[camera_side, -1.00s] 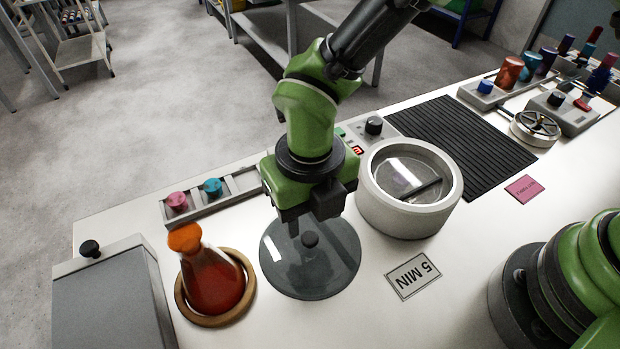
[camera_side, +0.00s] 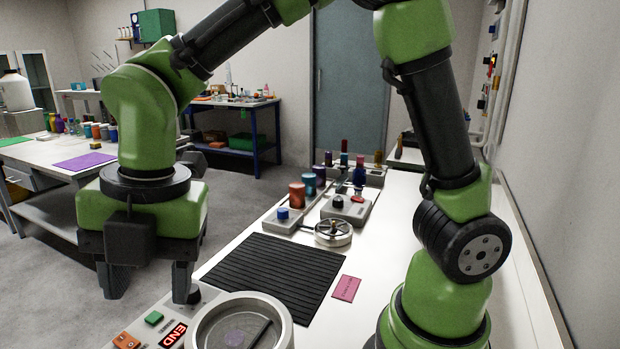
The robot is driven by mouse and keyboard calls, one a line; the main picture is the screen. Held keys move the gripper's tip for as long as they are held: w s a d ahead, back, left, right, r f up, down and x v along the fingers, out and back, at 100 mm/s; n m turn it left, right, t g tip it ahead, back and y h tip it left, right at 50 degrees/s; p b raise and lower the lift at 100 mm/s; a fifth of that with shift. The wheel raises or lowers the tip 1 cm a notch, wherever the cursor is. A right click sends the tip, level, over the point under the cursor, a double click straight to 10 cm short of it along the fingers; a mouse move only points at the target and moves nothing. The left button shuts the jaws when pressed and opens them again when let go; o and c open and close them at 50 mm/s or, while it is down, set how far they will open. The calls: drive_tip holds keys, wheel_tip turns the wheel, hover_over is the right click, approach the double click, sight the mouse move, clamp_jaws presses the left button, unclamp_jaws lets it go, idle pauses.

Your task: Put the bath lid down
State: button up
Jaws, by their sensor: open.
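My gripper (camera_side: 148,282) is at the left in the side view, pointing down. Its two fingers are spread apart with nothing between them. The white round bath (camera_side: 286,338) is at the bottom edge, right of my gripper, and is cut off by the frame. Its top is uncovered; a dark bar and a faint purplish round patch show inside. The bath lid is not in view now.
A control panel with a green button (camera_side: 154,318), an orange button (camera_side: 126,341) and a red END display (camera_side: 172,335) lies below my gripper. A black ribbed mat (camera_side: 275,275), a pink card (camera_side: 346,288) and a handwheel (camera_side: 333,233) lie beyond.

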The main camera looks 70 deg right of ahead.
drive_tip(key=s+d+r+m+t, duration=0.2)
drive_tip(key=s+d+r+m, duration=0.2)
drive_tip(key=m, duration=1)
drive_tip(key=s+d+r+m+t, duration=0.3)
drive_tip(key=s+d+m, duration=0.4)
drive_tip(key=d+m, duration=0.3)
drive_tip(key=r+m, duration=0.1)
drive_tip(key=m, duration=0.3)
drive_tip(key=shift+s+m+t, duration=0.3)
drive_tip(key=shift+s+m, duration=0.1)
